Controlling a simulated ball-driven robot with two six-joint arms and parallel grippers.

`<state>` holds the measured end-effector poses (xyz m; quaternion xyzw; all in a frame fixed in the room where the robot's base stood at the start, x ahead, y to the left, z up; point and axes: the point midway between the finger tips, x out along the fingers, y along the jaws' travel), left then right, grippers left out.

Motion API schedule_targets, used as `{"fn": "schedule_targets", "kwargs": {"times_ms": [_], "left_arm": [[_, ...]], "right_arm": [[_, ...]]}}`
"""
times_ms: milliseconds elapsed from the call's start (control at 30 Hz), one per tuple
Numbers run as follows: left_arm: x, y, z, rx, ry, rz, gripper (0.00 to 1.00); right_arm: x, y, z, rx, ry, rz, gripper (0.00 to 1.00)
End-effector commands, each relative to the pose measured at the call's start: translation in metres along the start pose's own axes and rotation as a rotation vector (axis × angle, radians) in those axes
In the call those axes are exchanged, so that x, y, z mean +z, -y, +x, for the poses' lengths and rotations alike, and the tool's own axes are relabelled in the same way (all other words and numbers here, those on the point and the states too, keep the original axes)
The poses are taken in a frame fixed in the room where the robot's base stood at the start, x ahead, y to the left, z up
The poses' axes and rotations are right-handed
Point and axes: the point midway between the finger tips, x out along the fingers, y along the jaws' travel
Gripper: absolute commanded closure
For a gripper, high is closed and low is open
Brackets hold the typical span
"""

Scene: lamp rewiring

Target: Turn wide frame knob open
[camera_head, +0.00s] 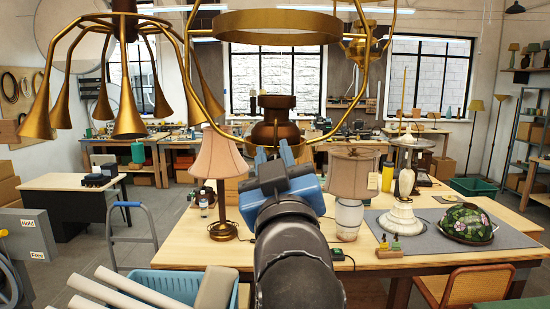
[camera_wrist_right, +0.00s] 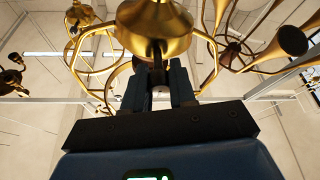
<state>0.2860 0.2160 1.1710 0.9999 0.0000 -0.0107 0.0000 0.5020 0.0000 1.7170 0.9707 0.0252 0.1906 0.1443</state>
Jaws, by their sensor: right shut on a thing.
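A wide brass ring frame (camera_head: 277,22) hangs at the top centre of the head view, with a dark brown hub (camera_head: 277,103) at its lower middle. My right gripper (camera_head: 273,153) is raised from below to the underside of this hub. In the right wrist view the gripper (camera_wrist_right: 160,88) has its two dark fingers close together under a brass bowl (camera_wrist_right: 155,25). They are shut on a small knob (camera_wrist_right: 157,68) below the bowl, mostly hidden between the fingers. How far the knob is turned cannot be told. My left gripper is not in view.
A brass fixture with horn-shaped arms (camera_head: 128,115) hangs at the left. Below, a wooden table (camera_head: 190,250) carries a pink-shaded lamp (camera_head: 218,165), a beige-shaded lamp (camera_head: 352,175) and a green patterned shade (camera_head: 465,222). A blue crate (camera_head: 170,287) stands at the lower left.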

Motion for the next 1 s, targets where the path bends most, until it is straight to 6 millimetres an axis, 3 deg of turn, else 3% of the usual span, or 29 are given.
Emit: {"fn": "schedule_targets", "kwargs": {"times_ms": [467, 1000], "left_arm": [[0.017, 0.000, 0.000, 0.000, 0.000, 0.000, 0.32], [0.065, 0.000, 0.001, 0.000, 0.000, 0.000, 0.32]], "right_arm": [[-0.001, -0.001, -0.001, 0.053, -0.011, 0.131, 1.00], [-0.001, -0.003, -0.002, 0.224, -0.013, 0.585, 1.00]]}}
